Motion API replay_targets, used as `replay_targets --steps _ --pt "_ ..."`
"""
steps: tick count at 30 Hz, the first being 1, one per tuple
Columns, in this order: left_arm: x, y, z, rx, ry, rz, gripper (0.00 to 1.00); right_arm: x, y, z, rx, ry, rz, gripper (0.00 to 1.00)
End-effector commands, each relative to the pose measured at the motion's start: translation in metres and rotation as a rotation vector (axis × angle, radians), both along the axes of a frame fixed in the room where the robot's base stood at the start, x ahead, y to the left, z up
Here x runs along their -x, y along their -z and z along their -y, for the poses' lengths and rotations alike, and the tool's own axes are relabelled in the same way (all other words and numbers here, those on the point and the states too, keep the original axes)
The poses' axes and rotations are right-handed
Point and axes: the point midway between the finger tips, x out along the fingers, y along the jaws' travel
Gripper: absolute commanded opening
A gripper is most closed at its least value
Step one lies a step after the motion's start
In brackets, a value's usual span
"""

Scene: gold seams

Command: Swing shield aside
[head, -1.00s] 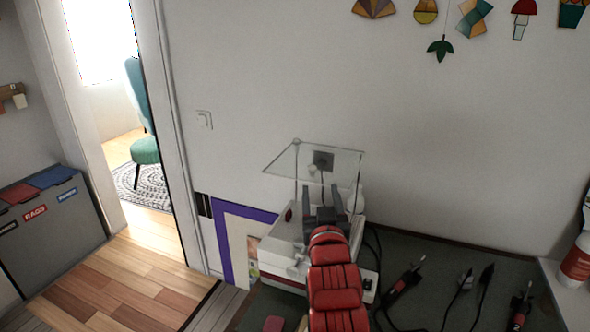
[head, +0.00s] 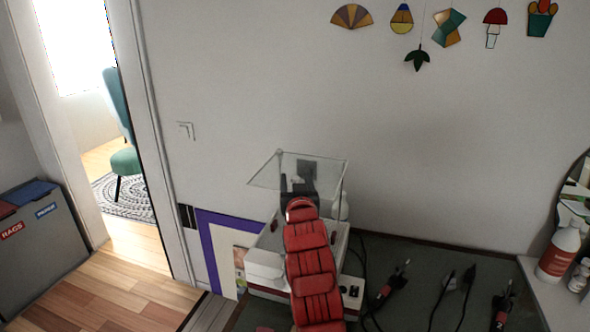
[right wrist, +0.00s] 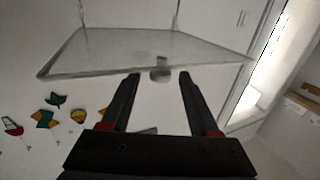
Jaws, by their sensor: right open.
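The shield (head: 322,159) is a clear, thin-edged panel above the white grinder machine (head: 266,262) in the head view. It spans the upper part of the right wrist view (right wrist: 120,50) as a tilted pane. My right gripper (head: 299,176) comes in on a red arm from below and shows behind or below the clear pane. A small grey knob or block (right wrist: 160,70) shows between the fingertips. My left gripper is not in view.
Handpieces with cables (head: 392,284) lie on the dark bench right of the machine. A white bottle (head: 558,252) stands at far right. A purple-edged board (head: 206,250) leans left of the machine. Wall ornaments (head: 417,59) hang above. The wall behind is close.

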Motion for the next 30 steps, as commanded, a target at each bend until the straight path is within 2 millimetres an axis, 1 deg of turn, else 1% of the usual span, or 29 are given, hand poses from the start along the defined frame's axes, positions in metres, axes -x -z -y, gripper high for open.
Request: replay_targets --steps 1,3,6,9,15,22,23,24,26,30 --pt "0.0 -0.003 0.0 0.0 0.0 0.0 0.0 -0.009 -0.001 0.0 0.001 0.002 -0.004 0.61" --pt "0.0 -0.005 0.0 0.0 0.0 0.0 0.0 -0.019 -0.002 0.0 0.001 0.001 -0.001 0.61" --pt "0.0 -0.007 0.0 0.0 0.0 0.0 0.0 -0.03 0.001 -0.002 0.001 0.001 -0.006 0.61" --pt "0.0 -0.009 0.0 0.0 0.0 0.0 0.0 -0.038 -0.002 -0.003 0.001 0.0 0.001 0.61" --pt "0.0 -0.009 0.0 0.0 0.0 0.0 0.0 -0.045 0.0 -0.003 -0.001 0.0 -0.001 0.61" --pt "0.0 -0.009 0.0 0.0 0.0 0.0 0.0 -0.045 0.0 -0.003 0.0 0.0 -0.001 0.61" --pt "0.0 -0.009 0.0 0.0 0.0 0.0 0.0 -0.045 0.0 -0.003 0.0 0.0 -0.001 0.6" --pt "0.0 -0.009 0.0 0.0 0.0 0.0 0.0 -0.045 0.0 -0.003 0.0 0.0 -0.001 0.52" --pt "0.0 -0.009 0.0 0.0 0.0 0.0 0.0 -0.045 0.0 -0.003 0.0 0.0 -0.001 0.42" --pt "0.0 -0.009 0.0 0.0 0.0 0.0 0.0 -0.045 0.0 -0.003 0.0 0.0 -0.001 0.16"
